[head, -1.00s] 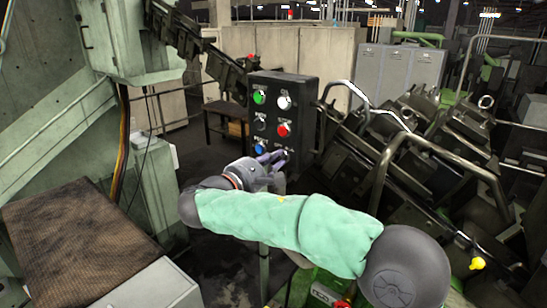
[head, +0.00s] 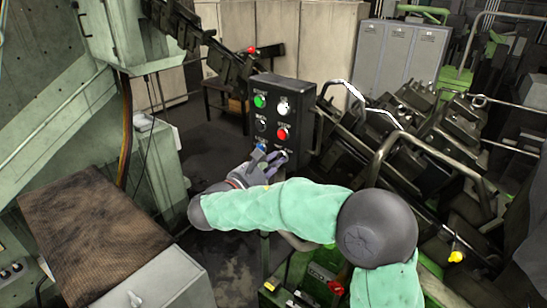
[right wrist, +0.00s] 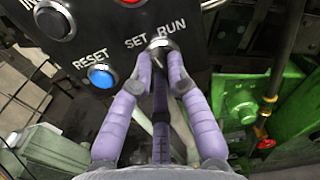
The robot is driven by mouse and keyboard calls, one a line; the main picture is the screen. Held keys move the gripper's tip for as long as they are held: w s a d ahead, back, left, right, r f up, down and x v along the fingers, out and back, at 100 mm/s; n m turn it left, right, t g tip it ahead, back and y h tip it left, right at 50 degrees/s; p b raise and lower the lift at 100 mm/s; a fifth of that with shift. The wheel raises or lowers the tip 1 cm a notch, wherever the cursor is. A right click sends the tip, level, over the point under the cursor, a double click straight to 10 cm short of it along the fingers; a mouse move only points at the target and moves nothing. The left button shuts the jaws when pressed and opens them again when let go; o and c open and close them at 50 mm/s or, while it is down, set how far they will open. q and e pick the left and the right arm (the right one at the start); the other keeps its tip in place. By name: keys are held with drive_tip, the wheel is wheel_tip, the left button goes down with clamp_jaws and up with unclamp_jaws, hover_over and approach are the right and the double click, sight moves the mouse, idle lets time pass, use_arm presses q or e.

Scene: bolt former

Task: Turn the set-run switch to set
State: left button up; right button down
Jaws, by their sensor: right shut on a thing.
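The black control panel (head: 271,108) stands upright in the middle of the head view. The set-run switch (right wrist: 158,44) is at its lower right, under the labels SET on the left and RUN on the right, in the right wrist view. My right gripper (right wrist: 161,66) has its purple fingers closed around the switch knob, which they largely cover. I cannot tell which label the knob points to. In the head view the right gripper (head: 278,156) reaches the panel's lower edge. My left gripper is not in view.
A blue reset button (right wrist: 101,77) sits left of the switch, close to the fingers. A red button (head: 282,133) is above it, with green (head: 259,101) and white (head: 283,107) buttons higher up. Dark machinery with a bent rail (head: 440,150) stands right of the panel.

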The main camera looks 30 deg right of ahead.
drive_tip(key=n, duration=0.6)
drive_tip(key=shift+n, duration=0.4)
idle(0.4)
drive_tip(key=c, duration=1.2)
unclamp_jaws()
drive_tip(key=shift+f, duration=0.1)
drive_tip(key=v, duration=1.2)
